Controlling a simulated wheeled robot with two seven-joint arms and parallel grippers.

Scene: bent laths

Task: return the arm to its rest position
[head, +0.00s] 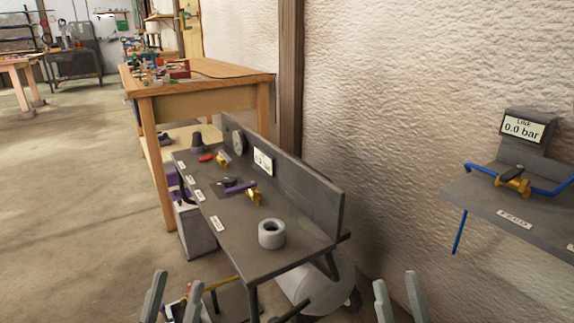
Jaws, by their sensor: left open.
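My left gripper (178,282) shows at the bottom edge, left of centre. Its two grey fingers stand apart with nothing visible between their tips. My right gripper (395,281) shows at the bottom edge, right of centre. Its two fingers also stand apart and look empty. Both grippers appear in front of the dark grey bench (240,251), at its near side, and neither visibly touches anything on it. The lower parts of both grippers and most of both arms are out of the picture.
The bench carries a grey ring (271,234), a brass fitting (255,198) and a black cone (197,144). A grey shelf (480,205) at right holds a brass valve (513,185), blue pipe and a "0.0 bar" display (524,128).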

